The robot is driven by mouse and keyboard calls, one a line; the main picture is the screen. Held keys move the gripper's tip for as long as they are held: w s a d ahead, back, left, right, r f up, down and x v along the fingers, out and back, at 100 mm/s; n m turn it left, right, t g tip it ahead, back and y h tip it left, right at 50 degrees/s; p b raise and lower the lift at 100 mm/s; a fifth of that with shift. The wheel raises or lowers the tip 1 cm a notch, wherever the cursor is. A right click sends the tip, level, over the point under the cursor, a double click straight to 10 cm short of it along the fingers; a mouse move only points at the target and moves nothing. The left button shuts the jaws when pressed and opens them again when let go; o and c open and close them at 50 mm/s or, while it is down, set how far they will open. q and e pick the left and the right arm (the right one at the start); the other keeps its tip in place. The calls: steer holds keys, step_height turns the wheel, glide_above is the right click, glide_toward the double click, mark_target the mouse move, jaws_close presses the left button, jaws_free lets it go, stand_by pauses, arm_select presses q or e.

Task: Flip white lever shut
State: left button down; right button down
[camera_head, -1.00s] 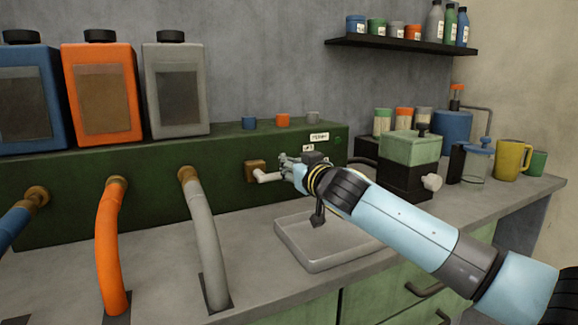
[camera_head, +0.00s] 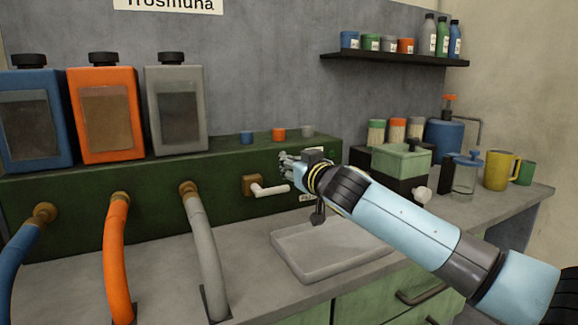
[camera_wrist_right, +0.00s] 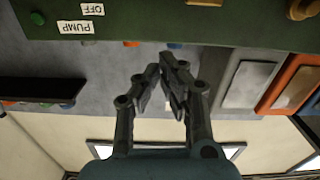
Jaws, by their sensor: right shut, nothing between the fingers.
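The white lever (camera_head: 272,190) sticks out to the right from a brass valve body (camera_head: 253,185) on the green panel's front and lies nearly level. My right gripper (camera_head: 286,159) is just above the lever's free end, with a small gap showing between them. In the right wrist view the fingers of my right gripper (camera_wrist_right: 164,72) are drawn together with nothing between them. The lever cannot be made out in that view. My left gripper is not in view.
The green panel (camera_head: 150,215) carries blue, orange and grey hoses. A pale tray (camera_head: 300,268) lies on the counter below my right arm. A green-topped box (camera_head: 401,160), jars and a yellow mug (camera_head: 502,170) stand to the right.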

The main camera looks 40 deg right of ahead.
steer(key=v, duration=0.8)
steer(key=shift+s+f, duration=0.2)
steer(key=shift+f, duration=0.25)
